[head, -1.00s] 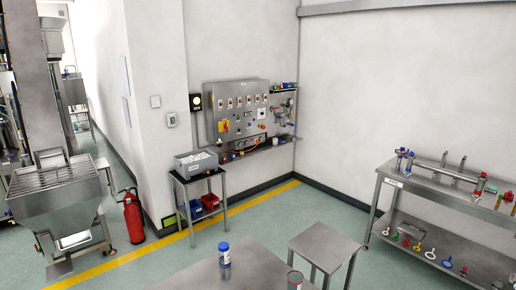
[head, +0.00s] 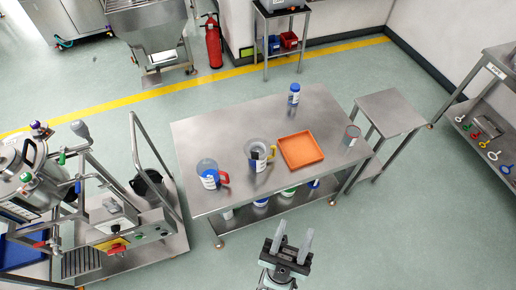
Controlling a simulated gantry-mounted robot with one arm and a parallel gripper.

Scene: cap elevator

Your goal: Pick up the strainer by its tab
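My gripper (head: 292,240) is at the bottom centre of the head view, in front of the steel table (head: 235,115). Its two fingers stand apart with nothing between them, so it is open and empty. I cannot tell for sure which thing is the strainer. A grey cylinder (head: 351,136) stands at the table's right end. My gripper is well apart from all of these.
On the table are a blue-handled bottle-like jar (head: 294,95), an orange tray (head: 290,138), a yellow-handled jug (head: 259,167) and a red-handled jug (head: 207,170). A small steel stool-like table (head: 390,111) adjoins on the right. A wheeled machine (head: 110,220) stands left. Open floor lies at lower right.

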